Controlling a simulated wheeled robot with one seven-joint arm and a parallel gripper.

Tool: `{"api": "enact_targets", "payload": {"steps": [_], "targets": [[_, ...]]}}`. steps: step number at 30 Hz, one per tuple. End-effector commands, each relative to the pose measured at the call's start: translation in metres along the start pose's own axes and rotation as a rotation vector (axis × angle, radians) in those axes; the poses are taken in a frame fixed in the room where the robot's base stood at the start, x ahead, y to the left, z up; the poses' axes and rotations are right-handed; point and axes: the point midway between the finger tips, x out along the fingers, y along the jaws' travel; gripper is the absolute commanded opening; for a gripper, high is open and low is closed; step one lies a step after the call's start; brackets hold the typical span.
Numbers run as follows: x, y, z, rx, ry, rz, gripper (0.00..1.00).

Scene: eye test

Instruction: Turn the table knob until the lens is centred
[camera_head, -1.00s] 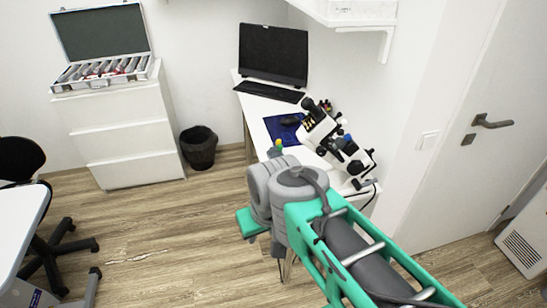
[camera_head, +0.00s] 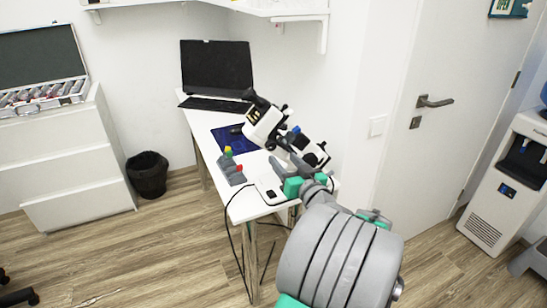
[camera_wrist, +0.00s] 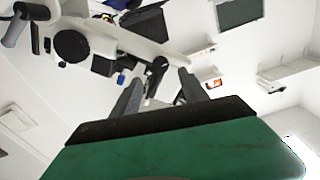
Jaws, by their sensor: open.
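A white microscope-like instrument (camera_head: 285,138) with black eyepieces stands tilted on the white table (camera_head: 215,160). Its white body (camera_wrist: 110,35) with black round parts fills the upper left of the wrist view. My gripper (camera_head: 284,170) is at the near side of the instrument, low above the table. In the wrist view my gripper (camera_wrist: 159,82) is open, with grey fingers apart and pointing at the instrument. A black knob-like part (camera_wrist: 157,66) shows between the fingertips; I cannot tell whether they touch it. I cannot make out the lens or whether it is centred.
A grey holder (camera_head: 231,170) with coloured tops stands left of my gripper on the table. A monitor (camera_head: 216,66) and keyboard (camera_head: 214,105) are at the back. A cable hangs from the table's front edge.

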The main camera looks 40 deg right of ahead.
Motion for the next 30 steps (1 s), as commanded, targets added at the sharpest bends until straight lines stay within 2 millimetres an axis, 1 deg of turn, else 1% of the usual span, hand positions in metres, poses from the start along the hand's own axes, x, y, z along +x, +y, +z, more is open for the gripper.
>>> {"api": "enact_targets", "payload": {"steps": [2,9,13,16,22,30], "targets": [[0.009,-0.001,-0.003,0.001,0.003,-0.002,0.51],[0.056,-0.003,-0.002,0.001,-0.001,-0.005,0.51],[0.071,-0.001,-0.002,0.001,-0.001,-0.001,0.51],[0.075,-0.001,-0.001,0.001,-0.001,-0.001,0.51],[0.075,-0.001,-0.001,0.001,-0.001,0.0,0.51],[0.075,-0.001,-0.001,0.001,-0.001,0.0,0.29]]}}
